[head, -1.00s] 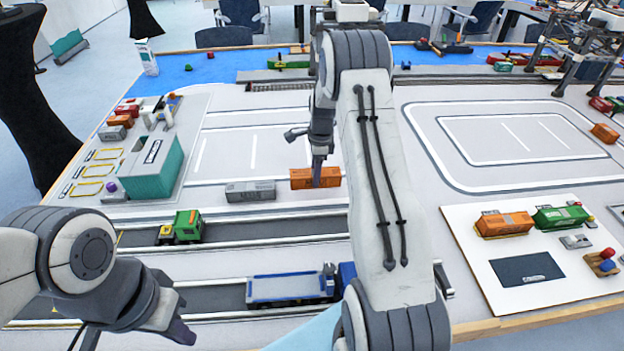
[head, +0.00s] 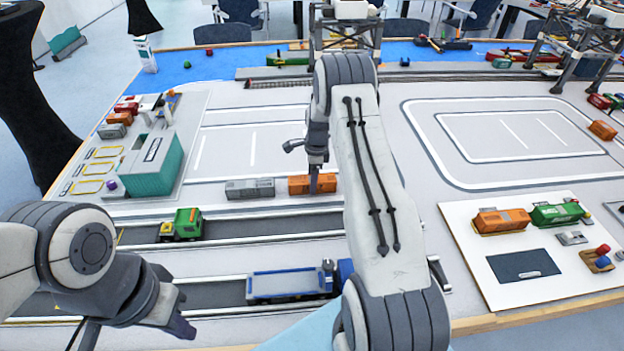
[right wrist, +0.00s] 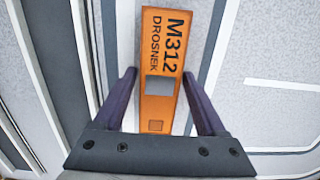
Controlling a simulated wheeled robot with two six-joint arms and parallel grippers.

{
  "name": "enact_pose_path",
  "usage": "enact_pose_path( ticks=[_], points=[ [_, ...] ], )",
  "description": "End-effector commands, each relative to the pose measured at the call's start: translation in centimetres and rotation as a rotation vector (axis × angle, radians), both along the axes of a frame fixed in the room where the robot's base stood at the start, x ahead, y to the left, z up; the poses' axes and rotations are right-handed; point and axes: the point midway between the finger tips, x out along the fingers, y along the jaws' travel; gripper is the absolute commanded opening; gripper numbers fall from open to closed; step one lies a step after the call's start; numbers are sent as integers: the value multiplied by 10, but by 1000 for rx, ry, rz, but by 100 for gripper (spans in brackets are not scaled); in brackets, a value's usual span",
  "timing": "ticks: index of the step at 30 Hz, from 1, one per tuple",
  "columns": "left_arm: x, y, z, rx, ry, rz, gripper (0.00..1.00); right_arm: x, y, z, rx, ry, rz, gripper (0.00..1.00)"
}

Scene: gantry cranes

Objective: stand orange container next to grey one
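The orange container (head: 312,184) is upright in line with the grey container (head: 250,188), just to its right with a narrow gap between their ends. My right gripper (head: 314,180) reaches down onto the orange container from above. In the right wrist view, the orange container (right wrist: 160,75) lies lengthwise between the two finger tips, which sit close against its long sides. Whether its underside touches the table cannot be told. The grey container stands on the white table surface. My left gripper (head: 185,325) is at the lower left, away from both containers; its fingers are not clear.
A teal container block (head: 152,165) stands left of the grey container. A green truck (head: 182,225) and a blue flatbed truck (head: 290,285) stand on the lanes in front. A white board (head: 545,270) with orange and green containers lies at right. Open table lies behind.

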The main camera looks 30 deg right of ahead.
Motion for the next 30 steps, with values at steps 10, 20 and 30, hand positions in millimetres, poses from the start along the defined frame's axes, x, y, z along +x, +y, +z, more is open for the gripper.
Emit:
enact_pose_path(
  ticks=[10, 20, 30],
  points=[
    [0, 0, 1, 0, 0, 0, 0, 0, 0, 2, 0, -1, 0, 86],
    [0, 0, -7, 0, 0, 0, 0, -1, -5, 52, -3, -5, -1, 86],
    [0, 0, -13, 0, 0, 0, 0, -3, -9, 113, -1, -3, 0, 86]
  ],
)
